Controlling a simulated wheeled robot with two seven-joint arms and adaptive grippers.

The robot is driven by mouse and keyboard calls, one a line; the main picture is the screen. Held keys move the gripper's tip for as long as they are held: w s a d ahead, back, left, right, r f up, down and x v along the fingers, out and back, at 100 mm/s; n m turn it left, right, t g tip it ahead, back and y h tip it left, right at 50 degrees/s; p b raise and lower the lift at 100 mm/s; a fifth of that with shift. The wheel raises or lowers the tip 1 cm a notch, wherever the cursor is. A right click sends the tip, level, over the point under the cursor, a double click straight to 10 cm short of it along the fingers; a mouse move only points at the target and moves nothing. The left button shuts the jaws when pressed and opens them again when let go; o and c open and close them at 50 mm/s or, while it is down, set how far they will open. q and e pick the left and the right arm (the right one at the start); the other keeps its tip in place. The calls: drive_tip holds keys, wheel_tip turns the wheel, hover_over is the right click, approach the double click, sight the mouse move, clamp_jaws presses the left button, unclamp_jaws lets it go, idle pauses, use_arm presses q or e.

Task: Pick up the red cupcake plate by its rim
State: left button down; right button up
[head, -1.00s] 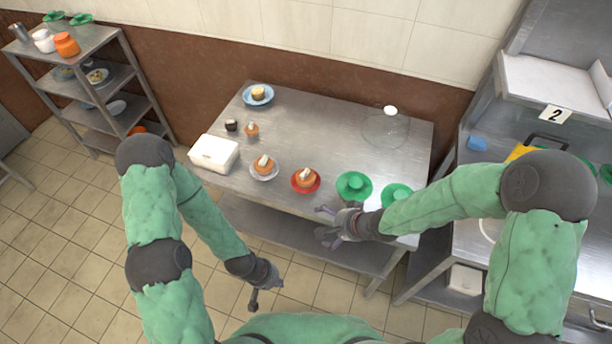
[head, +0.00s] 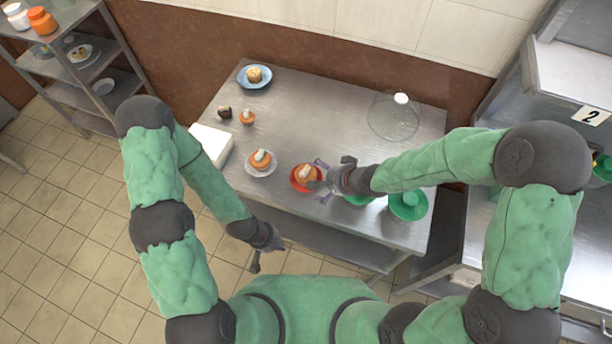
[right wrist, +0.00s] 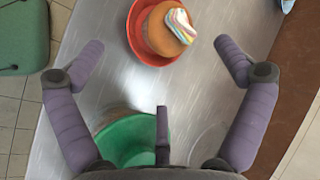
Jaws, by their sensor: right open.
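The red plate (head: 295,184) with an orange, cream-topped cupcake (head: 304,173) sits on the metal table near its front edge. In the right wrist view the red plate (right wrist: 134,36) lies ahead, at the top, with the cupcake (right wrist: 165,30) on it. My right gripper (head: 318,180) is open and empty at the plate's right side, its fingers partly covering that side in the head view. In the right wrist view its fingers (right wrist: 160,45) stand wide apart. My left gripper (head: 262,256) hangs in front of the table, away from the plate; its jaw state is unclear.
A white plate with a cupcake (head: 261,171) stands left of the red plate. Green dishes (head: 408,204) stand to the right, one partly under my right gripper. A glass dome (head: 393,118), blue plate (head: 254,84) and white box (head: 211,146) are farther off. The table's middle is clear.

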sight(312, 178)
drive_tip(key=shift+b+x, duration=0.35)
drive_tip(key=shift+x, duration=0.85)
drive_tip(key=b+x, duration=0.2)
drive_tip(key=x, duration=0.1)
drive_tip(key=shift+w+a+f+b, duration=0.1)
drive_tip(key=shift+w+f+b, duration=0.15)
drive_tip(key=shift+f+b, duration=0.05)
drive_tip(key=shift+w+a+f, duration=0.25)
drive_tip(key=shift+a+f, duration=0.05)
drive_tip(key=shift+c, duration=0.3)
